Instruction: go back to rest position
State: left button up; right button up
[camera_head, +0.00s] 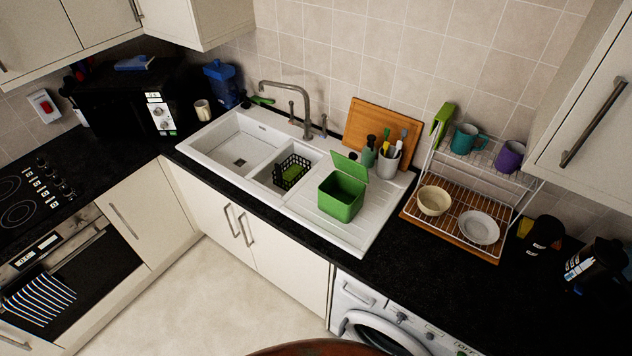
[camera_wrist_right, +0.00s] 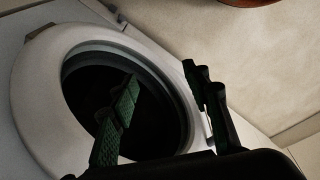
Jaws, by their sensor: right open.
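In the right wrist view my right gripper (camera_wrist_right: 165,110) is open and empty, its two dark green fingers spread apart. It is in front of the washing machine's round door (camera_wrist_right: 38,95), whose white ring and dark glass fill the left of that view. I cannot tell whether the fingers touch the door. In the head view the washing machine (camera_head: 385,318) stands under the worktop, partly cut off by the lower edge. Neither gripper shows in the head view.
The worktop (camera_head: 365,275) carries a white sink (camera_head: 218,137), a green box (camera_head: 341,196) and a dish rack (camera_head: 445,160). An oven (camera_head: 75,265) is at the left. The floor (camera_head: 185,300) is clear in front of the cupboards. A round brown surface (camera_head: 320,348) shows at the bottom edge.

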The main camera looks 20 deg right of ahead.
jog(key=s+f+g+b, duration=0.1)
jog(key=s+f+b, duration=0.5)
jog(key=s+f, duration=1.1)
notch_tip(320, 180, down, 4)
jog(key=shift+s+n, duration=0.25)
jog(key=shift+n, duration=0.05)
jog(key=shift+d, duration=0.1)
